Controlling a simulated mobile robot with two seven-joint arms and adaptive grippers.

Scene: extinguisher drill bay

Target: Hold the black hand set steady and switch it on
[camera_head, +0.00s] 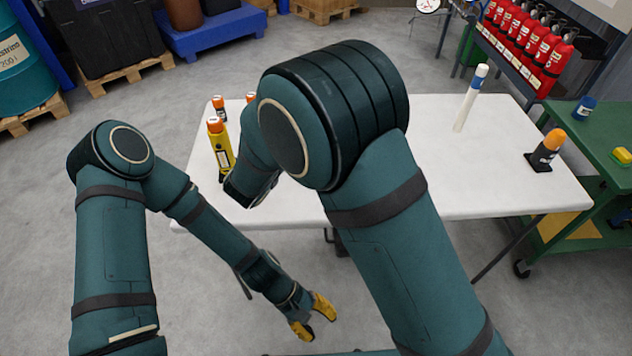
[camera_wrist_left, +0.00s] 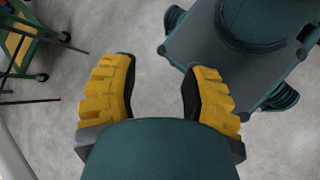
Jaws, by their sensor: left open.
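Near the white table's (camera_head: 490,190) left end stands a small dark hand set with an orange top (camera_head: 220,114), probably the black one; its switch is too small to make out. A yellow hand set (camera_head: 220,150) with an orange top stands in front of it. Another orange top (camera_head: 250,97) shows beside my right arm, its body hidden. My left gripper (camera_head: 313,318) is open and empty, low in front of the table and apart from the hand sets. Its spread yellow fingers show in the left wrist view (camera_wrist_left: 160,95) over bare floor. My right gripper is hidden behind my right arm.
A white and blue stick (camera_head: 469,100) and an orange lamp on a black base (camera_head: 545,152) stand on the table's right part. A green cart (camera_head: 600,145) is at the right, with red extinguishers (camera_head: 545,48) behind. The table's middle right is clear.

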